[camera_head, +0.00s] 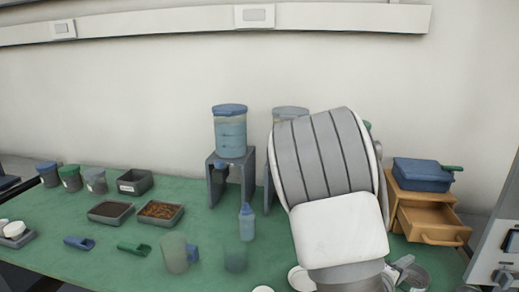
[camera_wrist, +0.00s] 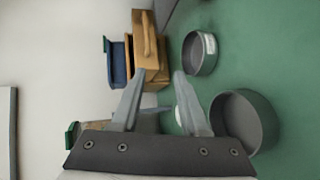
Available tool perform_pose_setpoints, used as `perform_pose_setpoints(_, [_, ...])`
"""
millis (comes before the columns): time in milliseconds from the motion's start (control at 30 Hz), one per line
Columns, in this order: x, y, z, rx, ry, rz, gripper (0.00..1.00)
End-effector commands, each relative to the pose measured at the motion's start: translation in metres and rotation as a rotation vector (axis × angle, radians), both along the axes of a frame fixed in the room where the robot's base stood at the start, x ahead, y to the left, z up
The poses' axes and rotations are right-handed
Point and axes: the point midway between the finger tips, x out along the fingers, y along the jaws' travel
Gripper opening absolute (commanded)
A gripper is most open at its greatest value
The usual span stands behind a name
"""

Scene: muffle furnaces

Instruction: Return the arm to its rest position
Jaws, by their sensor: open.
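My gripper (camera_wrist: 156,95) is open in the wrist view, its two fingers apart with nothing seen held between them. It hangs over the right part of the green bench. A wooden drawer unit (camera_wrist: 153,45) lies beyond the fingertips, with grey round dishes (camera_wrist: 243,120) beside the right finger. In the head view my arm covers the bench centre-right. The drawer unit (camera_head: 431,222) stands just right of the arm, its drawer pulled out and a blue box (camera_head: 422,175) on top. My gripper is mostly hidden behind the arm there.
A blue-lidded dispenser (camera_head: 230,135) stands on a grey stand, with another partly behind my arm. A squeeze bottle (camera_head: 247,223), cups, scoops and trays (camera_head: 161,212) spread over the left and front bench. A pale apparatus (camera_head: 497,245) stands at the right edge. The wall is behind.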

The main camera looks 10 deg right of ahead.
Motion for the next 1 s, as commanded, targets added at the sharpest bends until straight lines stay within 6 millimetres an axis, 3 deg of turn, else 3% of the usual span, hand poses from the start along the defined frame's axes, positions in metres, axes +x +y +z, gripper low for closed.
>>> perform_pose_setpoints(267, [0.037, 0.083, 0.022, 0.611, -0.201, 0.087, 0.45])
perform_pose_setpoints(467, [0.04, 0.154, 0.068, 0.977, -0.244, 0.139, 0.45])
perform_pose_setpoints(567, [0.031, 0.185, 0.097, 1.121, -0.234, 0.154, 0.45])
perform_pose_setpoints(733, [0.0, 0.227, 0.147, 1.295, -0.182, 0.151, 0.45])
perform_pose_setpoints(1000, [-0.078, 0.255, 0.212, 1.381, -0.089, 0.04, 0.45])
